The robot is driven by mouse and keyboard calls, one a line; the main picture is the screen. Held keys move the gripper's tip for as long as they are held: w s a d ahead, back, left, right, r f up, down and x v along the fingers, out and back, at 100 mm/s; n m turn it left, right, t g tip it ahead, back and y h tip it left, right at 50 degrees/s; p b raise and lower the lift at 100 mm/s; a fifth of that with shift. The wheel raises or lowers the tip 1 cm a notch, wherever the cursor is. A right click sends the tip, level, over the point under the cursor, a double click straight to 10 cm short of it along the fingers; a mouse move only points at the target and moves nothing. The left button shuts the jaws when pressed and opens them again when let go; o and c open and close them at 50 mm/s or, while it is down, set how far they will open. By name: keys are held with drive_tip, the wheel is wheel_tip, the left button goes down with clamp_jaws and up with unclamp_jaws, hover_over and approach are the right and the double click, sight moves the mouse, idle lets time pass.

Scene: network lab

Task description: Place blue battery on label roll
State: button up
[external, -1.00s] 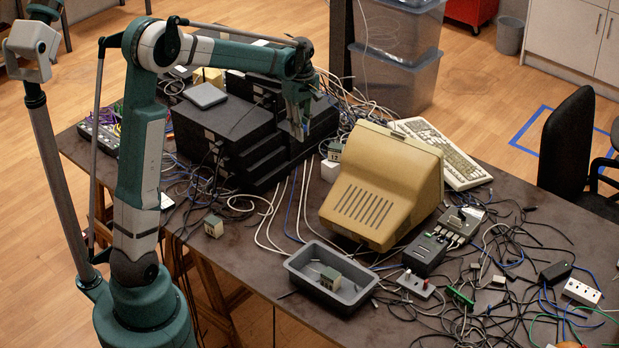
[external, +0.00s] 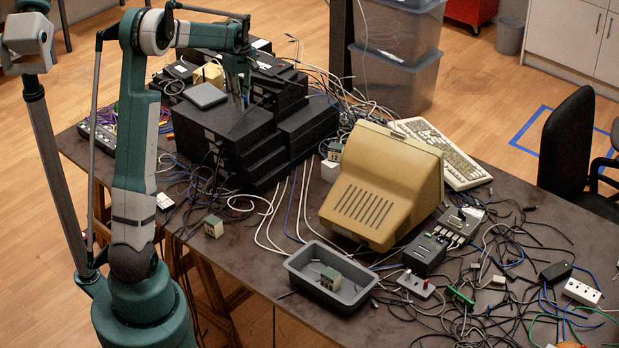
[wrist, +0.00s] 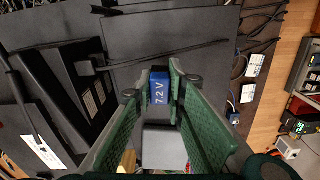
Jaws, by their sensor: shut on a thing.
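The blue battery (wrist: 159,92), marked "7.2 V", sits between the two green fingers of my gripper (wrist: 160,88) in the wrist view. The fingers are shut on it. In the external view my gripper (external: 241,100) is over the stack of black boxes (external: 250,135), just right of a flat grey device. The battery is too small to make out there. I cannot pick out a label roll for certain in either view.
The flat grey device (external: 205,95) lies on the black boxes, with a cream block (external: 210,75) behind it. A beige monitor (external: 375,190) and a grey tray (external: 330,275) stand to the right. Loose cables cover much of the table.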

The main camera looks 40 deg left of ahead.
drive_tip(key=shift+n, duration=0.3)
drive_tip(key=s+a, duration=0.2)
drive_tip(key=a, duration=0.5)
drive_tip(key=s+a+p, duration=0.1)
drive_tip(key=s+a, duration=0.2)
drive_tip(key=a, duration=0.5)
drive_tip(key=s+a, duration=0.2)
drive_tip(key=a, duration=0.5)
drive_tip(key=shift+s+a, duration=0.2)
drive_tip(key=shift+a, duration=0.05)
drive_tip(key=s+a+p, duration=0.1)
drive_tip(key=s+a, duration=0.5)
drive_tip(key=a, duration=0.3)
drive_tip(key=s+a+p, duration=0.1)
drive_tip(key=s+a, duration=0.5)
drive_tip(key=a, duration=0.3)
wheel_tip(320, 180, down, 12)
drive_tip(key=shift+w+d+n, duration=0.3)
drive_tip(key=shift+f+b, duration=0.5)
drive_tip(key=shift+f, duration=2.5)
drive_tip(key=shift+f, duration=0.15)
drive_tip(key=shift+f, duration=1.75)
drive_tip(key=shift+f+b, duration=0.15)
drive_tip(key=shift+b, duration=0.15)
